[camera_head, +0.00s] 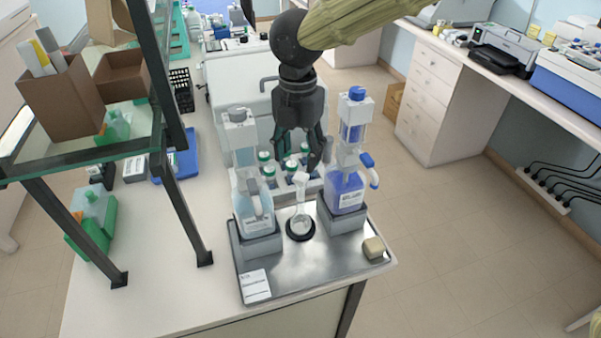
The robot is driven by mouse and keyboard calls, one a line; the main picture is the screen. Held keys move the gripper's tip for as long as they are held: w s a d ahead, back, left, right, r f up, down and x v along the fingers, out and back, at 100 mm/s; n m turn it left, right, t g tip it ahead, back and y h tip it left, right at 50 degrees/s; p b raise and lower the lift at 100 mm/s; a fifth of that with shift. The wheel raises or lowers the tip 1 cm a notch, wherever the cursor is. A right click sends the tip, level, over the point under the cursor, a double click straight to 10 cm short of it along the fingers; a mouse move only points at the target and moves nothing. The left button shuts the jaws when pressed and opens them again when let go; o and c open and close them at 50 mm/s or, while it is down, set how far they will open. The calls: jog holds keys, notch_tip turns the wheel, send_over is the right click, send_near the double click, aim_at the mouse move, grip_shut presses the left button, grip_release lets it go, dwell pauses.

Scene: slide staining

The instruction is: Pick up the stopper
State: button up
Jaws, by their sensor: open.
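A small flask (301,222) with a pale neck stands upright in a dark ring on the steel tray (315,268). The top of its neck (301,179) looks white; I cannot tell whether a stopper sits in it. A small beige block (373,248) lies at the tray's right edge and may be the stopper. My gripper (298,160) points down with its fingers apart and nothing visible between them. In the picture it is just above the flask's neck, up and left of the beige block; the exact gap in depth cannot be told.
Several capped vials (290,170) are behind. A white label card (256,285) lies front left. The tray's front middle is clear. A shelf frame (170,90) rises at left.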

aim_at(301, 176)
jog(key=w+f, duration=0.2)
jog(key=f, duration=0.1)
jog(key=shift+d+f+p, duration=0.1)
jog(key=shift+f+p, duration=0.05)
jog(key=shift+p, duration=0.25)
jog(key=f, duration=0.1)
jog(key=s+f+p, duration=0.1)
jog(key=f, duration=0.1)
jog(key=shift+s+d, duration=0.1)
jog(key=shift+s, duration=0.25)
jog(key=shift+w+f, duration=0.45)
jog(key=shift+f, duration=0.05)
jog(key=shift+s+r, duration=0.2)
jog(key=shift+s, duration=0.1)
jog(key=c, duration=0.5)
jog(key=shift+c, duration=1.4)
jog(key=shift+w+f, duration=0.1)
jog(key=shift+w, duration=0.05)
